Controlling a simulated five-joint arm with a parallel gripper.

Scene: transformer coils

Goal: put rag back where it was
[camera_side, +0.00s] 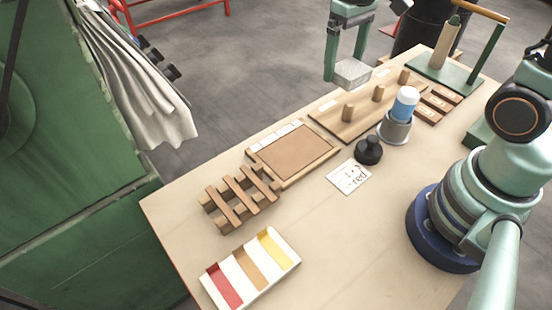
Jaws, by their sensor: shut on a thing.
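My gripper (347,68) is at the upper middle of the side view, pointing down. Its two green fingers are shut on a small pale grey, block-like pad, which looks like the folded rag (352,74). The rag is held up in the air and appears in line with the back edge of the table (370,235). A white card (349,177) with dark lettering, hard to read, lies flat on the table. The frame does not clearly mark where the rag was before.
A brown-floored tray (293,151), wooden rack (240,195) and three-colour tray (287,247) lie left. Pale cloths (145,95) hang at far left. The front middle is clear.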

